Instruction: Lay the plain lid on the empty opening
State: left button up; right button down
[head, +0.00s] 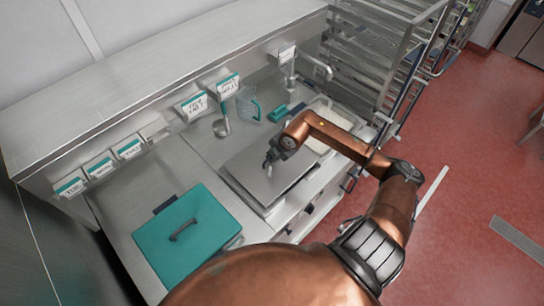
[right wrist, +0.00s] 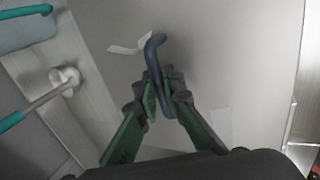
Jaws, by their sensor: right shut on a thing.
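The plain lid (head: 250,177) is a flat grey metal plate near the middle of the counter in the head view. Its dark bent handle (right wrist: 155,52) shows in the right wrist view, with the pale lid surface (right wrist: 230,70) behind it. My right gripper (head: 270,162) is over the lid, and its green fingers (right wrist: 162,95) are shut on the handle. I cannot tell whether the lid rests on the counter or is slightly raised. A teal lid (head: 165,248) with a dark handle lies to the left. No empty opening is clearly visible. My left gripper is not in view.
A ladle (head: 221,126), a clear jug (head: 250,108) and a teal block (head: 279,113) are behind the plain lid. A tap (head: 313,66) stands at the back. Labels line the raised back ledge (head: 150,80). A metal rack (head: 375,60) is at the right.

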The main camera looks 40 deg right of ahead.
jog(key=shift+f+b, duration=0.55)
jog(key=shift+f, duration=0.3)
jog(key=shift+f, duration=0.2)
jog(key=shift+w, duration=0.1)
jog(key=c, duration=2)
grip_release()
jog(key=shift+o, duration=0.3)
jog(key=shift+f, duration=0.1)
jog(key=o, duration=0.4)
jog(key=shift+o, duration=0.2)
